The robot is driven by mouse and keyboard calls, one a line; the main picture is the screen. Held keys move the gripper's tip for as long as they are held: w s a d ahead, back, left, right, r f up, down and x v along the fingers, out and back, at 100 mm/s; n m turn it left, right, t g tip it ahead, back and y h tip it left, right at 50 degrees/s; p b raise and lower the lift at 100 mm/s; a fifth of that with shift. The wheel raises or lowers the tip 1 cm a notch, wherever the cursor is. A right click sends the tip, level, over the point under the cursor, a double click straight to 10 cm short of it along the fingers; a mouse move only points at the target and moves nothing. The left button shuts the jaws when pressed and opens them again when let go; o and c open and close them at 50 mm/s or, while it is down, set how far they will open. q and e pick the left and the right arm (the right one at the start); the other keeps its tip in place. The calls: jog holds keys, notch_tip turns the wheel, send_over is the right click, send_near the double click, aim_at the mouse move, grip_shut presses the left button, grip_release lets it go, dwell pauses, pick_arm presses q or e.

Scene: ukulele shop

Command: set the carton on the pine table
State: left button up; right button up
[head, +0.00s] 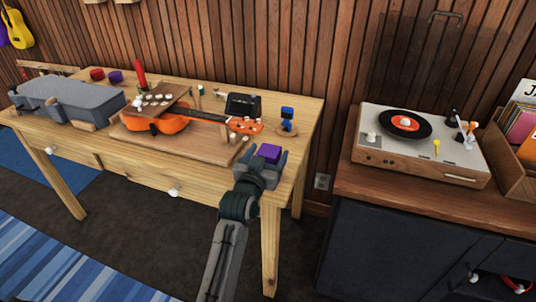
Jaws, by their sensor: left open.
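The carton, a small purple box (269,152), shows at the right front corner of the pine table (306,112). My left gripper (266,158) is at the carton, with its fingers apart on either side of it. The gripper hides the carton's lower part, so I cannot tell whether its base touches the tabletop. My right gripper is not in view.
An orange ukulele (158,122) lies on a wooden board left of the carton. A blue item (287,115) and a black box (243,104) stand behind it. A grey case (66,98) lies at far left. A record player (420,140) stands on a cabinet at right.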

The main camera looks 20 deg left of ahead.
pick_arm(q)
jog(key=shift+s, duration=5.75)
jog(key=s+a+f+g, duration=0.1)
jog(key=s+f+g, duration=0.2)
jog(key=f, duration=0.7)
jog(key=s+a+f+g, duration=0.1)
jog(key=s+f+g, duration=0.2)
jog(key=f, duration=0.8)
jog(key=s+a+f+g, duration=0.1)
jog(key=s+f+g, duration=0.25)
jog(key=f, duration=0.65)
jog(key=s+a+f+g, duration=0.3)
jog(key=s+f, duration=0.5)
jog(key=s, duration=0.1)
jog(key=s+a+f+g+y, duration=0.1)
jog(key=s+a+f+g, duration=0.2)
jog(key=s+f, duration=0.6)
jog(key=shift+s+a+g+b, duration=0.35)
jog(key=shift+s+b, duration=0.1)
jog(key=shift+s, duration=0.15)
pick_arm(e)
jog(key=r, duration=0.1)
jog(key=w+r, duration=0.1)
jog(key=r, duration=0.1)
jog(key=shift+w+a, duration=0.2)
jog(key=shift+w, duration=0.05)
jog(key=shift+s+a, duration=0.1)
